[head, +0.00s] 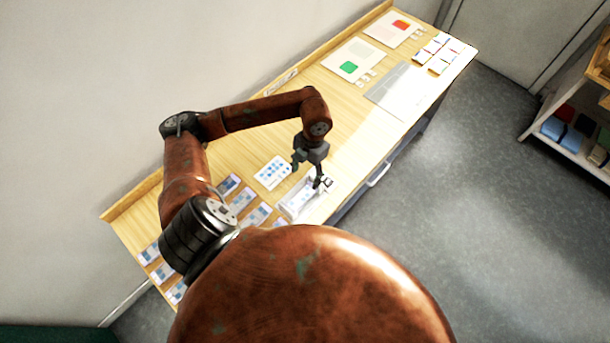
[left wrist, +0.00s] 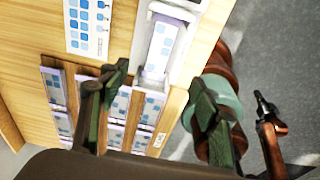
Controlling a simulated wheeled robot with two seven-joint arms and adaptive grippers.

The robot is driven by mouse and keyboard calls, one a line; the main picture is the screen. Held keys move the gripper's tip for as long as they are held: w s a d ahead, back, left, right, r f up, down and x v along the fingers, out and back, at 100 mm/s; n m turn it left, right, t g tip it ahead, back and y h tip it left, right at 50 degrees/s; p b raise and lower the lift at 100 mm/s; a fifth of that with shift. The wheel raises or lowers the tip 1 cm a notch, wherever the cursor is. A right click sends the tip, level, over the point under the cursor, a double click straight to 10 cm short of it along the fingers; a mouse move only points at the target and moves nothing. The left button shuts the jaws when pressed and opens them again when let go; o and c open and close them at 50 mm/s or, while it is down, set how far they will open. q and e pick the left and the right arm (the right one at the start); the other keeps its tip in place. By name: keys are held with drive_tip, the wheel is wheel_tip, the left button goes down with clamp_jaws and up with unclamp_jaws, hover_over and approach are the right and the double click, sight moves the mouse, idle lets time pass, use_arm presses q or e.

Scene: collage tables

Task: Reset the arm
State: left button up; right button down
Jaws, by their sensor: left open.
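My left arm reaches over the wooden table (head: 335,100) from the left in the head view. Its left gripper (head: 307,175) points down above the table's front part, near a pale holder (head: 298,200). In the left wrist view the two fingers of the left gripper (left wrist: 158,82) stand wide apart with nothing between them. The pale holder (left wrist: 152,72) shows beyond the fingers, with a blue-patterned card (left wrist: 163,45) in it.
A white card with blue squares (head: 273,173) lies left of the gripper. Several patterned cards (head: 243,199) lie in rows nearby. A sheet with a green square (head: 348,66), one with a red square (head: 400,25) and a grey panel (head: 398,90) lie farther along. A shelf (head: 575,140) stands right.

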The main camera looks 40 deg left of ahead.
sight(301, 198)
use_arm(q)
drive_tip(key=f, duration=0.4)
drive_tip(key=s+f, duration=0.1)
drive_tip(key=f, duration=0.3)
drive_tip(key=s+f, duration=0.1)
drive_tip(key=f, duration=0.2)
drive_tip(key=shift+f, duration=0.4)
wheel_tip(301, 198, up, 2)
drive_tip(key=shift+w+a+p, duration=0.1)
drive_tip(key=shift+w+p, duration=0.05)
drive_tip(key=shift+p, duration=0.75)
drive_tip(key=shift+r+p, duration=0.35)
drive_tip(key=shift+r, duration=0.2)
drive_tip(key=shift+f, duration=0.15)
